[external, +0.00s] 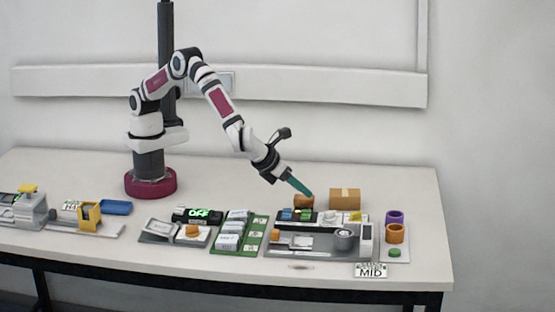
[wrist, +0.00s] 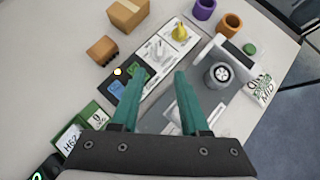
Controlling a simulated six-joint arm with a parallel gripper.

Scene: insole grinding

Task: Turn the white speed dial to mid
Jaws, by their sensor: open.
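My gripper (external: 309,194) is above the right part of the table, its green fingers pointing down and to the right. In the wrist view my gripper (wrist: 159,70) is open, with nothing between its fingers. A small white knob-like piece (wrist: 158,50) stands on a light panel just beyond the fingertips; it looks like the speed dial, but its setting is too small to read. A grey round drum with a white spoked face (wrist: 222,74) sits on the grey machine base to the right of the fingers. A card reading MID (external: 370,271) lies at the table's front edge.
A yellow piece (wrist: 179,33) stands on the panel beside the white piece. A brown block (wrist: 102,50) and a cardboard box (external: 344,199) are behind. Purple (external: 394,217) and orange (external: 395,234) cups stand at right. A green tray (external: 253,239) is at left.

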